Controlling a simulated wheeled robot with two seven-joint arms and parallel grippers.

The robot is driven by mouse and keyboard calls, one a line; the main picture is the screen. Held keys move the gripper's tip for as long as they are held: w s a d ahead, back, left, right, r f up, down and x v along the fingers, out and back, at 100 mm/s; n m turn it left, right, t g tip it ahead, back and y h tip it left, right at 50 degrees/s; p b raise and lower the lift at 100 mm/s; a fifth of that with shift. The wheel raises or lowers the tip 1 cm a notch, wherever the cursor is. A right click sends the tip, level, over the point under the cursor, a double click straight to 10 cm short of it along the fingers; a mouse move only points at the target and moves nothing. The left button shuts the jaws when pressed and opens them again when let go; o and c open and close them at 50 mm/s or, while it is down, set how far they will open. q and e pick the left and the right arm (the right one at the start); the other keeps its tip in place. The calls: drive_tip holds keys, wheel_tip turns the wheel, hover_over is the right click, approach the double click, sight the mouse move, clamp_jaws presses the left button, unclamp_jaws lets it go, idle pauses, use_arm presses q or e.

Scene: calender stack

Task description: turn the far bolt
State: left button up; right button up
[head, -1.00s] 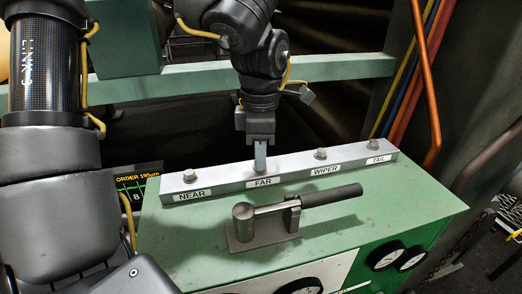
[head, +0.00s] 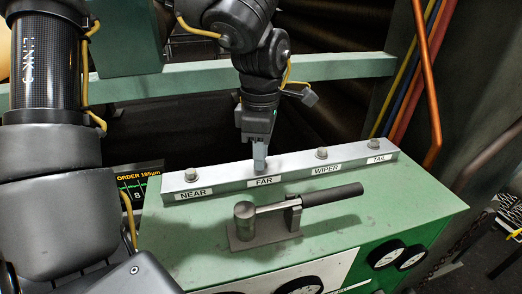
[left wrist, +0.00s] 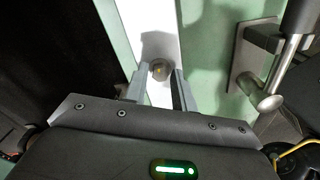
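The far bolt (left wrist: 160,70) shows in the left wrist view as a small round head on the pale metal bar. It lies between the two finger tips of my left gripper (left wrist: 161,80), with narrow gaps seeming to show on both sides. In the head view my left gripper (head: 260,158) points down at the bar (head: 225,178), just behind the FAR label (head: 264,181). There its fingers hide the far bolt. My right gripper is not in view.
The near bolt (head: 191,174) and wiper bolt (head: 321,153) stand on the same bar, and another bolt is by the TAIL label (head: 376,159). A lever with a dark handle (head: 333,195) lies in front on the green housing (head: 400,205). An order display (head: 137,183) is partly hidden at left.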

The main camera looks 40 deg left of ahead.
use_arm(q)
drive_tip(key=shift+o, duration=1.1)
wheel_tip(320, 180, up, 11)
drive_tip(key=shift+p, duration=0.45)
drive_tip(key=shift+f, duration=0.1)
